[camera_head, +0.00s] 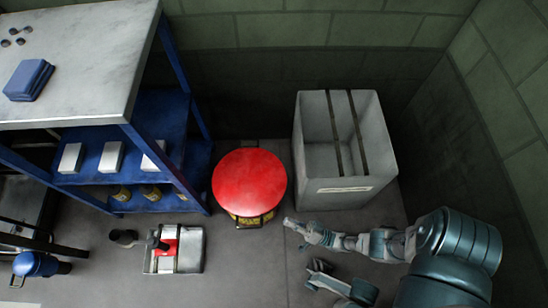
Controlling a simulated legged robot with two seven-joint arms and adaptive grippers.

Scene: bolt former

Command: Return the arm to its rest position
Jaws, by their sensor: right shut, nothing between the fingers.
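My right arm (385,244) comes in from the lower right and reaches left over the floor. Its gripper (291,223) is at the left end of the arm, shut and empty. In the picture it lies just below the grey bin (345,192) and to the lower right of the red round top (249,181). I cannot tell its height above the floor. My left gripper is not in view.
A blue-framed bench with a pale top (85,70) fills the upper left; white boxes stand on its lower shelf. A pale tray (190,250) with a red part lies on the floor. Walls close off the back and right. Floor around (245,265) is clear.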

